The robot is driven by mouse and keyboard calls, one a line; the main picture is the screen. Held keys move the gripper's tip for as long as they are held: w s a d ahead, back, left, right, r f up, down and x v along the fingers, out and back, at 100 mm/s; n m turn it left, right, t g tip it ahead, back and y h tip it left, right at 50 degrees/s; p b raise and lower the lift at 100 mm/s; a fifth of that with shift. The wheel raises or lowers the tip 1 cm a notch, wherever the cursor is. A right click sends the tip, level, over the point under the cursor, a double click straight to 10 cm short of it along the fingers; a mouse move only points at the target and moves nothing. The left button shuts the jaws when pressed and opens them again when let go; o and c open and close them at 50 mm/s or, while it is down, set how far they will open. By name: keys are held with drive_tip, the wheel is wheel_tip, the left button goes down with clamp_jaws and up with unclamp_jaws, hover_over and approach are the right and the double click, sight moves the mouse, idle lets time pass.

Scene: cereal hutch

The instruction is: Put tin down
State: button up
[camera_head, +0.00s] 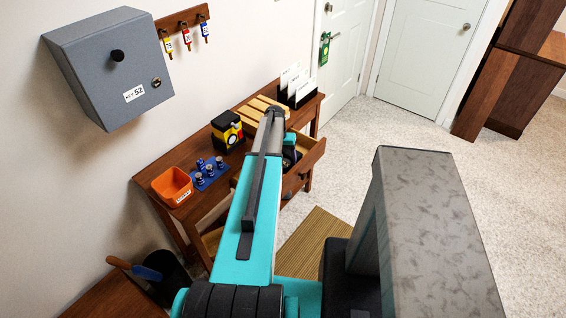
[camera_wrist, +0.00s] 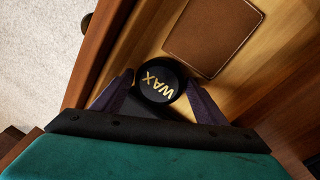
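A round black tin (camera_wrist: 160,82) with gold "WAX" lettering shows in the wrist view, between the two dark fingers of my gripper (camera_wrist: 160,80). The fingertips appear to press on its left and right sides. The tin is over the wooden floor of the open drawer (camera_wrist: 262,80); I cannot tell whether it touches the floor. In the head view my gripper (camera_head: 290,154) is at the open drawer (camera_head: 308,160) of the desk, partly behind my arm, and the tin cannot be made out clearly there.
A brown leather-like rectangle (camera_wrist: 212,32) lies in the drawer beside the tin. On the desk (camera_head: 160,184) stand an orange bin (camera_head: 172,186), a blue tray with small items (camera_head: 209,174), a black-and-yellow box (camera_head: 226,130) and a letter rack (camera_head: 300,92).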

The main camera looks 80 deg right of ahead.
drive_tip(key=shift+r, duration=0.2)
wheel_tip(320, 180, up, 12)
drive_tip(key=w+b, duration=0.1)
drive_tip(key=b, duration=0.2)
drive_tip(key=shift+w+f+b, duration=0.15)
drive_tip(key=shift+w+b, duration=0.15)
idle(0.3)
drive_tip(key=shift+s, duration=0.15)
idle(0.7)
